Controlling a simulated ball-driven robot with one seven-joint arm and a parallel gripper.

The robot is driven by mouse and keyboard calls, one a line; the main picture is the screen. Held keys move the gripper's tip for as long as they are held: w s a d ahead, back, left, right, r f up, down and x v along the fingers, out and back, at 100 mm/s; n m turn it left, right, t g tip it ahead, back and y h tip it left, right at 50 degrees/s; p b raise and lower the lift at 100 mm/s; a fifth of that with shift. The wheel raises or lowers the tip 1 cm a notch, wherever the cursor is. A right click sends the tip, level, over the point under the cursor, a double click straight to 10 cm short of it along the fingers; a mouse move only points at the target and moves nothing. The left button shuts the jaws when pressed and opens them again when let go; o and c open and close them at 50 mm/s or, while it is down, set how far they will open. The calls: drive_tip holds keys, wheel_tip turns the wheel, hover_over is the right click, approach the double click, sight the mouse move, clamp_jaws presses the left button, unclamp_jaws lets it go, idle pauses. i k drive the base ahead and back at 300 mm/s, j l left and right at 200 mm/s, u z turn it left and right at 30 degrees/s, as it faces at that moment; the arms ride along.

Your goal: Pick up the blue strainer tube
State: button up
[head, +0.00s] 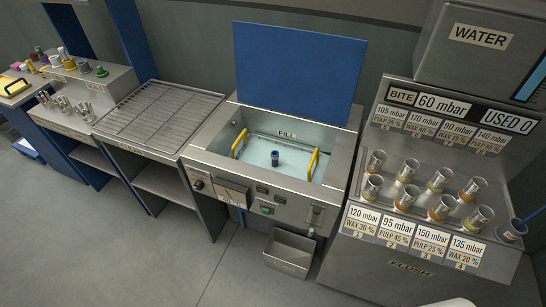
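A short dark-blue tube (275,158) stands upright near the middle of the open basin marked FILL (203,157); it looks like the blue strainer tube, though it is small in the view. Another blue-marked cylinder (512,231) sits at the right end of the right-hand machine, with a thin blue rod rising beside it; I cannot tell exactly what it is. My gripper is not in view.
Yellow handles (313,163) stand at both sides of the basin, and its blue lid (295,62) is raised behind. Several metal tubes stand on the right machine (400,262). A wire rack (160,112) is left of the basin. A bin (290,253) stands on the floor; floor at front left is clear.

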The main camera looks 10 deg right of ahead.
sight(274, 155)
drive_tip(key=i+l+u, duration=0.25)
drive_tip(key=i+l, duration=0.2)
drive_tip(key=i, duration=0.35)
drive_tip(key=i+l+u, duration=0.25)
drive_tip(key=i+l, duration=0.35)
drive_tip(key=i, duration=0.15)
